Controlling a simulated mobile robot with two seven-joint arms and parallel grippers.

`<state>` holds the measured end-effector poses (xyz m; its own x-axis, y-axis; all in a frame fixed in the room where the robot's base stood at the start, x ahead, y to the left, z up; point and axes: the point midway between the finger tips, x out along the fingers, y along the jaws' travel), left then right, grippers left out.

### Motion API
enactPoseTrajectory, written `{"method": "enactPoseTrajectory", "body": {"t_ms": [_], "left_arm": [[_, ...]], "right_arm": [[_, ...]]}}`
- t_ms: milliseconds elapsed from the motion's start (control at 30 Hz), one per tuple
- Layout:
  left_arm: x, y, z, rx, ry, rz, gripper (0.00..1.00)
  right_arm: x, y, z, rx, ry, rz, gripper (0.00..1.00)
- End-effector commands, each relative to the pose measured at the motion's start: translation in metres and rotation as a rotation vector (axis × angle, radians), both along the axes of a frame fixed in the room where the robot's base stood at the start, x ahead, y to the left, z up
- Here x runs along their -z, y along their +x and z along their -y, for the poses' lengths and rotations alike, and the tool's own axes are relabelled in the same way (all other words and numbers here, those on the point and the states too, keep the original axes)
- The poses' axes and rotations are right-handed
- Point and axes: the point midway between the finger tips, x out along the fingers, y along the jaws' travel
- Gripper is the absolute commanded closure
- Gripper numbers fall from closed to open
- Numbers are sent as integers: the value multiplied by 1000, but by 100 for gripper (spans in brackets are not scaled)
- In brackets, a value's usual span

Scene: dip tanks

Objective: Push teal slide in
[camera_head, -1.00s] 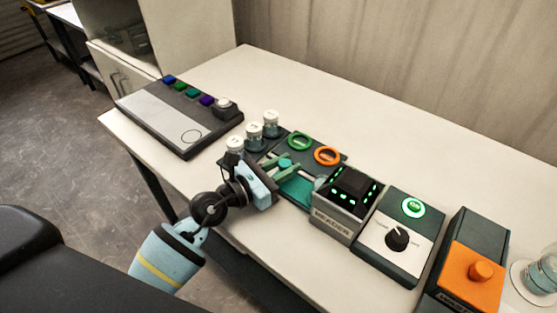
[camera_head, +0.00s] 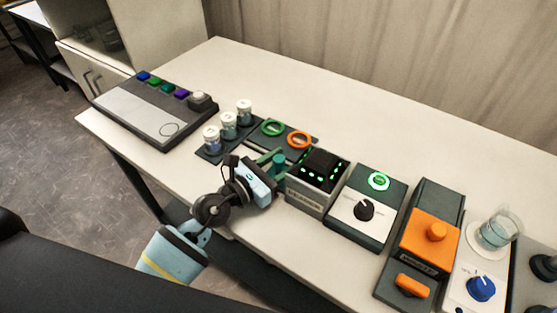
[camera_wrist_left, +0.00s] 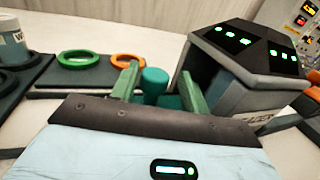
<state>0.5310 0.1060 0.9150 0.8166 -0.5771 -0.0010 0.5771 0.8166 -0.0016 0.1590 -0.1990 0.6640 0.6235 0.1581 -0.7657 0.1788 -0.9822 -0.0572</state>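The teal slide shows mainly as its round knob (camera_head: 279,159), close to the left side of the grey heater box (camera_head: 319,181). In the left wrist view the knob (camera_wrist_left: 155,79) stands between the two green fingers of my left gripper (camera_wrist_left: 163,85), with a visible gap on each side. A bit of the slide's teal plate (camera_wrist_left: 170,101) shows below it; the rest is hidden by the gripper. In the head view my left gripper (camera_head: 271,163) is over the slide, partly hiding it. My right gripper is not in view.
Green (camera_head: 272,127) and orange (camera_head: 299,140) rings lie behind the slide. Several capped jars (camera_head: 228,125) stand to the left. A dial box (camera_head: 360,207) and an orange-topped unit (camera_head: 428,238) stand to the right. The back of the table (camera_head: 370,125) is clear.

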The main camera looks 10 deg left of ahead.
Motion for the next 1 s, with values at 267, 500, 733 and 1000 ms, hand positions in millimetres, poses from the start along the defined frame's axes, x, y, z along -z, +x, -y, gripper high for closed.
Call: {"method": "enactPoseTrajectory", "body": {"t_ms": [267, 500, 733, 1000], "left_arm": [[0, 0, -2, -4, 1, 1, 54], [1, -21, -17, -3, 3, 0, 54], [2, -50, -37, -3, 3, -2, 54], [0, -64, -45, -2, 0, 0, 54]], "right_arm": [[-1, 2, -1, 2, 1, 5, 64], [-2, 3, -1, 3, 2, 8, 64], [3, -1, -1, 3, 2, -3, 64], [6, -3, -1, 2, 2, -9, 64]]}}
